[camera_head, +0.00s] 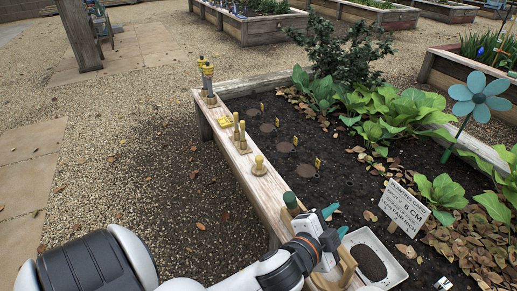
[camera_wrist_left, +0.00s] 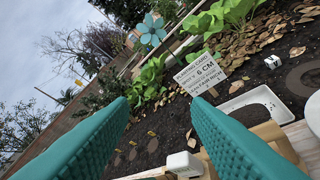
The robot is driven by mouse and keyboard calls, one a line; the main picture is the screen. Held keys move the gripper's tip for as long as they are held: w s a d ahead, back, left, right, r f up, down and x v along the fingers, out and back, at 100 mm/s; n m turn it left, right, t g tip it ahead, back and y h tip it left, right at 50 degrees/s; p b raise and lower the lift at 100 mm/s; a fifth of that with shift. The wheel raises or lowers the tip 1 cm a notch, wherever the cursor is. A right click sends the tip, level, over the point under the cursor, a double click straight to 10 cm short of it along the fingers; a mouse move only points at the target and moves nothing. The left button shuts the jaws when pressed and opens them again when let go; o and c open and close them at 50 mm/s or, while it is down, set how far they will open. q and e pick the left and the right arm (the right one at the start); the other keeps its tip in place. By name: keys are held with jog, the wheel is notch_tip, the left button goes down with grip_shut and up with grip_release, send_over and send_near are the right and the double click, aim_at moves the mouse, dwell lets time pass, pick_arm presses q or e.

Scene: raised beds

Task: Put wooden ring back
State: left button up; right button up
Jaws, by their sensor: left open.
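I cannot pick out a wooden ring for certain. A short yellow-topped peg (camera_head: 259,165) stands on the bed's wooden rail, with a round pale wooden base that may be a ring or part of the peg. Two more yellow-topped pegs (camera_head: 239,135) stand farther along. My left gripper (camera_head: 336,221) is over the near end of the rail, its teal fingers apart. In the left wrist view its fingers (camera_wrist_left: 160,115) are spread with nothing between them. My right gripper is not in view.
A green-topped tool (camera_head: 291,203) and a wooden stand (camera_head: 347,266) are close to my left gripper. A white soil tray (camera_head: 397,272) lies beside them. A planting card sign (camera_head: 403,208) and a blue flower ornament (camera_head: 479,97) rise from the bed. Gravel left of the rail is clear.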

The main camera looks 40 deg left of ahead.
pick_arm(q)
jog(key=s+a+f+n+g, duration=0.2)
jog(key=s+f+g, duration=0.4)
jog(key=s, duration=0.4)
jog(key=s+a+f+n+g, duration=0.1)
jog(key=s+f+n+g, duration=0.4)
jog(key=s+f, duration=0.4)
jog(key=shift+s+a+g, duration=0.35)
jog(key=shift+s+g, duration=0.05)
jog(key=shift+s, duration=0.05)
jog(key=shift+c, duration=0.3)
